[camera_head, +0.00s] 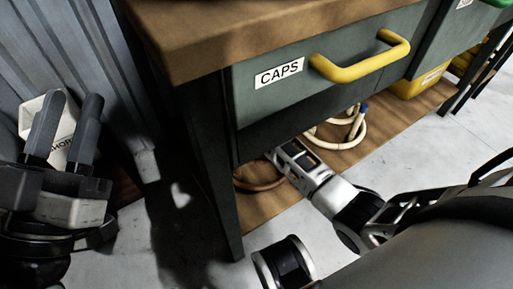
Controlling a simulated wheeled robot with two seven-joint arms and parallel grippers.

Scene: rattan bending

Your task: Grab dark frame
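A dark brown curved frame (260,187) lies on the wooden lower shelf (268,207) of the workbench, partly hidden by my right arm and the bench leg. My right gripper (278,152) reaches under the bench at the frame, with its fingers hidden or too dark to make out; I cannot tell whether it touches the frame. A pale cream frame (358,130) with a blue tip stands just behind and to the right.
The bench has a grey drawer (300,95) labelled CAPS with a yellow handle (360,68) above the shelf. A dark bench leg (215,165) stands left of the frame. A yellow bin (415,84) sits farther right.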

